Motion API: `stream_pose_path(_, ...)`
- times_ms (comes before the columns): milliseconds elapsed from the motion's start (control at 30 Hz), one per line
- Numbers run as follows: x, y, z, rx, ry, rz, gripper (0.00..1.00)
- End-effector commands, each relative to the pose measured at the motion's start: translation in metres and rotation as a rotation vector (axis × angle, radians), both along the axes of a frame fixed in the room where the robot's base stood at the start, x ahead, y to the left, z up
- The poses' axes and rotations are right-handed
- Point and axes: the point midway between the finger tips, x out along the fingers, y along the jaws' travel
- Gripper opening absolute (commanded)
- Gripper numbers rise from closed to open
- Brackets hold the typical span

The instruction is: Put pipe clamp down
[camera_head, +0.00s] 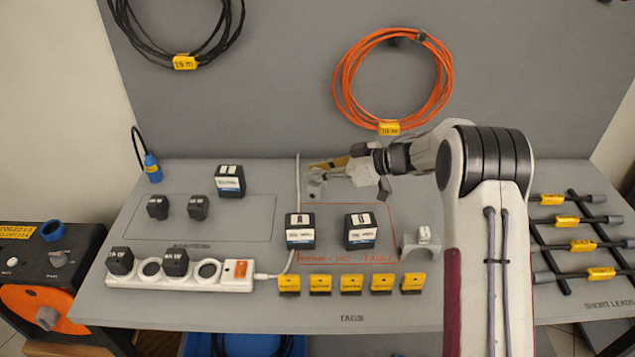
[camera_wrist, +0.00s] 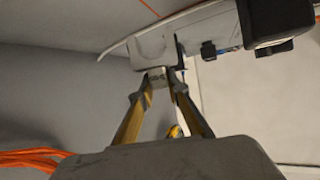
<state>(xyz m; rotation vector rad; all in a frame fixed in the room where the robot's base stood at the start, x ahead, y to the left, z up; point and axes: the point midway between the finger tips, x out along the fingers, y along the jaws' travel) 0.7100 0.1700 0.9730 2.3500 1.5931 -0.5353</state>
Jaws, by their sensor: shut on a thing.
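My gripper (camera_head: 322,168) is over the back middle of the grey bench, reaching in from the right. In the wrist view its yellow-sided fingers (camera_wrist: 162,78) are closed on a light grey pipe clamp (camera_wrist: 150,50) with a rounded notch. In the head view the clamp (camera_head: 316,186) is small and partly hidden under the fingertips. It is close to the bench top; I cannot tell whether it touches. A similar grey clamp-like piece (camera_head: 420,244) stands at the right of the orange-outlined area, with a small white block at its top.
A white cable (camera_head: 298,180) runs close to the held clamp. Two black boxes (camera_head: 300,231) (camera_head: 361,231) stand in front, with several yellow tags (camera_head: 351,285) before them. A power strip (camera_head: 190,277) and a third box (camera_head: 230,181) are left. Bare bench lies behind the two boxes.

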Motion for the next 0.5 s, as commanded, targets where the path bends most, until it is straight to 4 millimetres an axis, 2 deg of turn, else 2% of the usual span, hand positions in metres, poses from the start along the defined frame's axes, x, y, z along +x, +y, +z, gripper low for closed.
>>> stream_pose_path(267, 0.0, 0.0, -0.002, 0.0, 0.001, 0.0, 0.0)
stream_pose_path(500, 0.0, 0.0, -0.025, 0.0, 0.003, 0.0, 0.0)
